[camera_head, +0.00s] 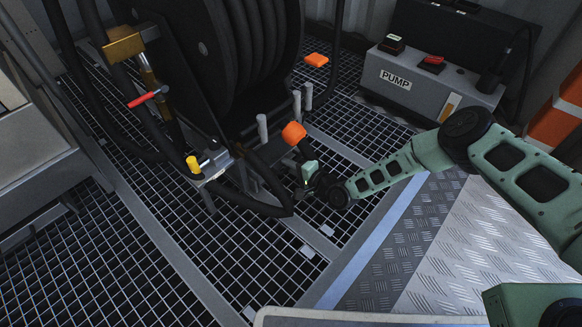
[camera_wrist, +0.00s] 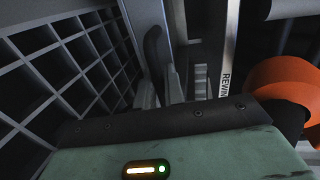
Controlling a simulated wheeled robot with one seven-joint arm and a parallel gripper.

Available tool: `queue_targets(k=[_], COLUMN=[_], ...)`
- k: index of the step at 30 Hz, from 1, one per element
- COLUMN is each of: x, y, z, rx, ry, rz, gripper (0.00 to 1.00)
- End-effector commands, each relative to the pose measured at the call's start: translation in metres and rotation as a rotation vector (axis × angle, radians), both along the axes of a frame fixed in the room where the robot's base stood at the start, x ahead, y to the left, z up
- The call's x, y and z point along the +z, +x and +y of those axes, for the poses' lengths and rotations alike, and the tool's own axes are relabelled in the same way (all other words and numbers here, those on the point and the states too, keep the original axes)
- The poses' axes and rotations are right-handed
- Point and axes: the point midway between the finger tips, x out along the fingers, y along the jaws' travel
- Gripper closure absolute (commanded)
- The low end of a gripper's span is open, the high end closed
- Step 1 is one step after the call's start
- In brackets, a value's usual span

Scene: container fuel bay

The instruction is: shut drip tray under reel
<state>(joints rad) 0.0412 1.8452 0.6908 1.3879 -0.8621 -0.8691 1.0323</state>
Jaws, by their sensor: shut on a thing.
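The black hose reel (camera_head: 235,50) stands over the grating at upper centre in the head view. My gripper (camera_head: 303,186) is low at the reel's front right, just below an orange knob (camera_head: 293,132). In the wrist view my gripper's fingers (camera_wrist: 162,92) are shut on a narrow dark part beside a grey upright panel (camera_wrist: 147,22). This part seems to belong to the drip tray, but its outline cannot be made out. In the head view my gripper and the hose hide most of the space under the reel.
A grey pump box (camera_head: 430,75) stands behind on the right. A black hose (camera_head: 262,207) loops low in front of the reel. A yellow-capped valve (camera_head: 193,164) and a red lever (camera_head: 143,99) are at left. Grating (camera_head: 90,260) lies clear at front left.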

Motion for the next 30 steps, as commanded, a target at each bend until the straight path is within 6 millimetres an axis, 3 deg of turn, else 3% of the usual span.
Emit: queue_targets(k=[6,7,8,20,30], x=[0.007,0.007,0.007,0.01,0.024], y=[0.003,0.003,0.003,0.0,-0.04], z=[0.005,0.005,0.005,0.0,-0.052], rx=[0.002,0.002,0.002,0.001,-0.001], ry=[0.01,0.01,0.01,0.009,0.004], rz=[-0.011,-0.011,-0.011,-0.012,-0.002], gripper=[1.0,0.81,0.74,0.74,0.74])
